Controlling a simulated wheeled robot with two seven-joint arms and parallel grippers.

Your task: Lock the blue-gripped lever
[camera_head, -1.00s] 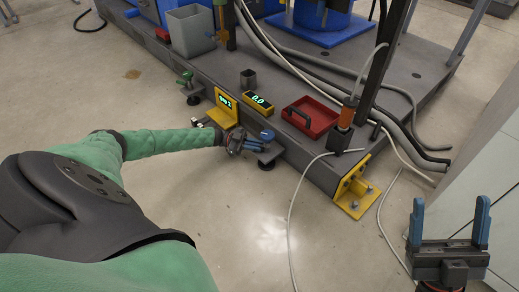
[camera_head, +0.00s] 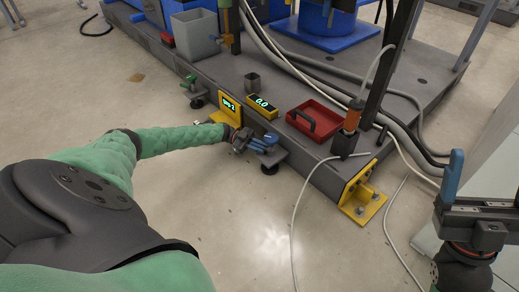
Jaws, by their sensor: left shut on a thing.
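The blue-gripped lever (camera_head: 269,139) is on a small grey bracket at the front edge of the grey platform, right of the yellow display stand. My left gripper (camera_head: 254,145) reaches it from the left and is shut on it. The fingers and blue parts overlap here, so the lever's exact angle and its latch are hard to make out. My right gripper (camera_head: 488,185) is at the lower right, away from the lever. One blue finger stands upright; the other is cut off by the picture edge. It looks open and empty.
A green-handled lever (camera_head: 188,81) sits on another bracket to the left. A yellow stand (camera_head: 231,112) with a display, a yellow readout box (camera_head: 262,106) and a red tray (camera_head: 318,129) are close behind.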

